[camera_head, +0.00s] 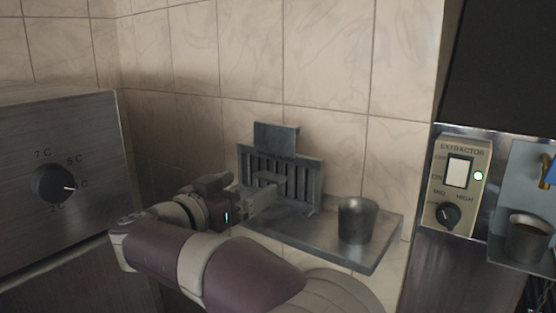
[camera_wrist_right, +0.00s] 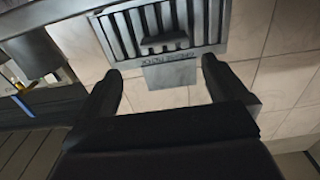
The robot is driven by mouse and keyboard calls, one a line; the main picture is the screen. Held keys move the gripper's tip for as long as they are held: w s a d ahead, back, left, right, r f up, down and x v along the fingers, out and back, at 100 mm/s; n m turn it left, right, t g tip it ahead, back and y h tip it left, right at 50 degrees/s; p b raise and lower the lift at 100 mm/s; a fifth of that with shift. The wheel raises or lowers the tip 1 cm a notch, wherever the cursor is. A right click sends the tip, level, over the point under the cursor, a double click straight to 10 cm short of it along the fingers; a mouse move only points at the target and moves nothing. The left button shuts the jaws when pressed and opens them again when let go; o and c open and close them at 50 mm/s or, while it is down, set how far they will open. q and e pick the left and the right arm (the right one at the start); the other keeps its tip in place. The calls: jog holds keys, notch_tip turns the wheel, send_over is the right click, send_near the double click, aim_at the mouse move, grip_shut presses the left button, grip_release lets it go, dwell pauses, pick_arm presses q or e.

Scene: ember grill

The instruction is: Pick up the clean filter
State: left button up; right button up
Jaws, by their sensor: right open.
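The clean filter (camera_head: 309,178) is a grey metal slatted panel with a small handle in the middle and a raised plate on top. It stands upright on a wall shelf, against the tiles. In the right wrist view the filter (camera_wrist_right: 127,37) fills the upper middle, with its handle and a lettered strip too small to read surely. My left gripper is not in view.
The metal shelf (camera_head: 375,257) also holds a dark metal cup (camera_head: 356,220) right of the filter. An extractor switch panel (camera_head: 457,185) is on the right, beside another cup (camera_head: 525,240). A steel unit with a dial (camera_head: 54,184) stands at left.

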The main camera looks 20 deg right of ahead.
aim_at(264, 180)
jog(key=shift+d+r+p, duration=0.25)
jog(key=shift+d+p, duration=0.2)
jog(key=shift+d, duration=0.3)
jog(key=w+d+p, duration=0.1)
jog(key=w, duration=0.1)
jog(key=w+d+f+p, duration=0.1)
jog(key=w, duration=0.1)
jog(key=w+d+f+p, duration=0.1)
jog(key=w, duration=0.1)
jog(key=shift+d, duration=0.3)
jog(key=shift+s+d+r, duration=0.15)
jog(key=shift+s+d, duration=0.1)
jog(key=shift+s, duration=0.45)
jog(key=shift+s+a+r, duration=0.1)
jog(key=shift+s, duration=0.1)
jog(key=c, duration=0.4)
jog(key=shift+a, duration=0.1)
jog(key=c, duration=0.5)
jog(key=shift+w+a, duration=0.1)
jog(key=shift+w, duration=0.15)
jog(key=c, duration=0.5)
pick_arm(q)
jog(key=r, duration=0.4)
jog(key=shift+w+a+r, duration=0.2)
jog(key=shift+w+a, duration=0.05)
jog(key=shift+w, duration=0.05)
pick_arm(e)
jog(key=shift+w, duration=0.2)
